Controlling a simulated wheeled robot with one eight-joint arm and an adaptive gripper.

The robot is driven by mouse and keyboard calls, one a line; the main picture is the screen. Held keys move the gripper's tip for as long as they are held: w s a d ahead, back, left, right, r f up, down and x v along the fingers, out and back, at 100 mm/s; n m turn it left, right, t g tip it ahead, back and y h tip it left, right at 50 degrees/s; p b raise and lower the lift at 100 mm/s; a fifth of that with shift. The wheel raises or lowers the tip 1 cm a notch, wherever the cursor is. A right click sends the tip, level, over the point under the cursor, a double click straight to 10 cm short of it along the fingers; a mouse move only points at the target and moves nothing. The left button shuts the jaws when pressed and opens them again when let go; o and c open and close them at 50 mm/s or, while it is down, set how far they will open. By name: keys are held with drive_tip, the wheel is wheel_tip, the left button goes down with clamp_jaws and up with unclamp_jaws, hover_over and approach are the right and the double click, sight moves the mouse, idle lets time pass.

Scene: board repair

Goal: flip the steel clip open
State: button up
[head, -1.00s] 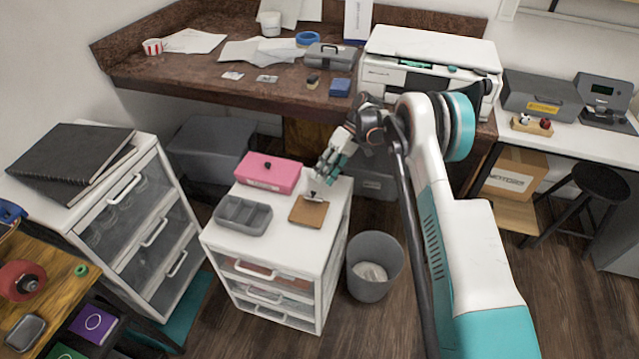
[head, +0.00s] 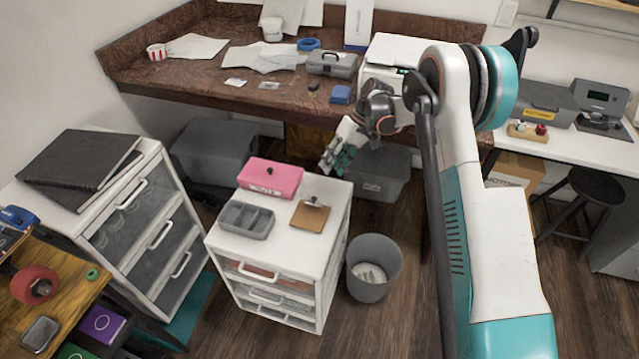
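A small brown clipboard (head: 310,215) lies on the right part of the white drawer unit's top (head: 288,208). Its steel clip (head: 316,201) is at the board's back edge; a small part of it appears to stand up, but it is too small to tell its exact position. My gripper (head: 333,163) is above and behind the clip, apart from it, near the back right corner of the unit. Its fingers point down and left. They are small in the head view, so I cannot tell how far they are open.
A pink box (head: 270,180) and a grey divided tray (head: 246,222) stand on the same top, left of the clipboard. A grey bin (head: 374,268) is on the floor at right. The brown desk (head: 200,87) is behind.

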sight(314, 201)
drive_tip(key=shift+m+t, duration=0.5)
drive_tip(key=b+x, duration=0.1)
drive_tip(key=x, duration=0.3)
drive_tip(key=b+x, duration=0.1)
drive_tip(key=x, duration=0.3)
drive_tip(key=s+b+x, duration=0.1)
drive_tip(key=b+x, duration=0.1)
drive_tip(key=x, duration=0.2)
drive_tip(key=shift+d, duration=0.1)
drive_tip(key=shift+c, duration=0.5)
clamp_jaws()
